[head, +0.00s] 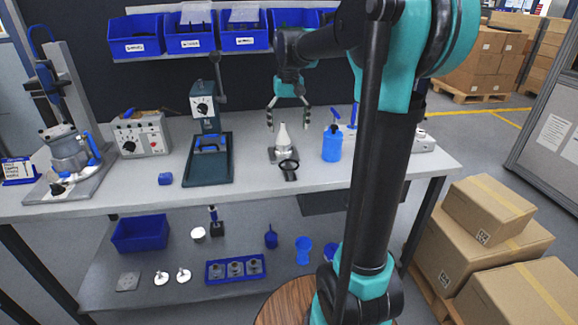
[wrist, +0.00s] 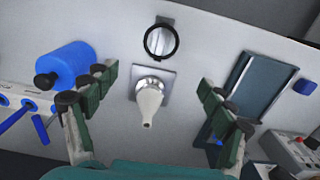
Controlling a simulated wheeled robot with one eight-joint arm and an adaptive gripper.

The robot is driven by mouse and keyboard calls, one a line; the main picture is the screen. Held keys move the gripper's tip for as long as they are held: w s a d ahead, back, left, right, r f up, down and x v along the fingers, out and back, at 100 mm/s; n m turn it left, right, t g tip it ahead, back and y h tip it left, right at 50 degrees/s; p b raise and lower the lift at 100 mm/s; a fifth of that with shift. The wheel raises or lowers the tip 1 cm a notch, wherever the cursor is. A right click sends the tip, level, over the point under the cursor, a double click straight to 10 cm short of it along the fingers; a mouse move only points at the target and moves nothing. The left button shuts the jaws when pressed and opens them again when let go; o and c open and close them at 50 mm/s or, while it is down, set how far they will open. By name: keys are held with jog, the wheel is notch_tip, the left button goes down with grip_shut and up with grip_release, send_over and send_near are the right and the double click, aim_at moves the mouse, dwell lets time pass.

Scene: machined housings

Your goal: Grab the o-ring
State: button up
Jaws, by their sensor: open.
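The o-ring is a thin black ring (head: 280,166) on the bench in front of a white cone. It also shows in the wrist view as a ring (wrist: 145,44) at the top centre, lying over a small grey block. The white cone (head: 282,138) stands on a square metal plate, and shows in the wrist view (wrist: 149,101) between my fingers. My gripper (head: 287,116) is open and empty above the cone, fingers pointing down. In the wrist view its fingertips (wrist: 157,78) are spread wide on both sides of the cone, apart from the o-ring.
A blue bottle (head: 332,146) stands right of the cone. A dark green press (head: 208,160) stands to the left, with a control box (head: 142,134) beyond it. Blue bins (head: 190,38) hang at the back. The bench front around the o-ring is mostly clear.

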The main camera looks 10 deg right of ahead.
aim_at(289, 164)
notch_tip(289, 164, down, 12)
jog(key=shift+f, duration=0.1)
dwell(0.5)
jog(key=shift+f, duration=0.2)
dwell(0.6)
jog(key=c, duration=1)
jog(key=shift+c, duration=0.2)
